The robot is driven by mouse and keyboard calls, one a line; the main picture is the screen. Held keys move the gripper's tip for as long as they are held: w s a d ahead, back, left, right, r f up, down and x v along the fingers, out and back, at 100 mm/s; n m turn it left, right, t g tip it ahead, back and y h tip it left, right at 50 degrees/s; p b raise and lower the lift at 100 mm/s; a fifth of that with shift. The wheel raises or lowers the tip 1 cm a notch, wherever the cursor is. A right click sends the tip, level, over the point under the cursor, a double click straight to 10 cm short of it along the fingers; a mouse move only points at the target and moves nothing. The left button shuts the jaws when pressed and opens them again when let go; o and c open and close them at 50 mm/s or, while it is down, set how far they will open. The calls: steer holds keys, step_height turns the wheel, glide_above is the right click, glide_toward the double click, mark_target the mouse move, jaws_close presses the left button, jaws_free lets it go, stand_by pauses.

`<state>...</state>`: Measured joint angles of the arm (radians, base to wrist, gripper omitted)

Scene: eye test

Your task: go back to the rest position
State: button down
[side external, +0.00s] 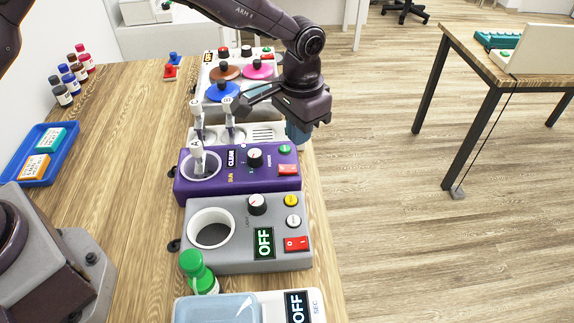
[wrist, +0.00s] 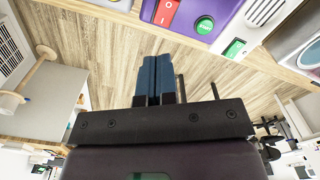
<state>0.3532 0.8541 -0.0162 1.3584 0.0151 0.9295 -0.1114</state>
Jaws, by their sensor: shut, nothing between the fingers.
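My gripper (side external: 298,137) hangs at the right edge of the wooden workbench, beside the purple device (side external: 236,190). Its blue fingers point down and are partly hidden behind the hand and hard to make out in the side view. In the wrist view the two fingers (wrist: 157,61) lie side by side against each other with nothing between them. Wooden floor shows beyond them, and the purple device with a red switch is at the top.
On the bench stand a grey device (side external: 230,258) reading OFF, a green-capped bottle (side external: 198,272), and a blue tray (side external: 62,160) with two boxes. Several small bottles (side external: 68,82) stand at the back left. Open floor (side external: 400,220) lies right of the bench, before another table (side external: 465,40).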

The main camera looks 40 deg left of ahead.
steer(key=shift+s+a+f+g, duration=0.2)
steer(key=shift+s+f, duration=0.15)
steer(key=shift+s, duration=0.15)
steer(key=shift+s+a+f+g, duration=0.1)
steer(key=shift+s+a+f, duration=0.15)
steer(key=shift+s, duration=0.25)
steer(key=shift+s+a+r, duration=0.4)
steer(key=shift+s+r, duration=0.15)
steer(key=shift+s, duration=0.25)
steer(key=s+a+r+n+t, duration=0.1)
steer(key=s+a+r+t, duration=0.2)
steer(key=s+a+r, duration=0.5)
steer(key=s+a+r+n+t, duration=0.2)
steer(key=s+a+r, duration=0.6)
steer(key=s+r, duration=0.5)
steer(key=s+t, duration=0.1)
steer(key=s, duration=0.1)
steer(key=shift+s+r, duration=0.2)
steer(key=shift+s, duration=0.1)
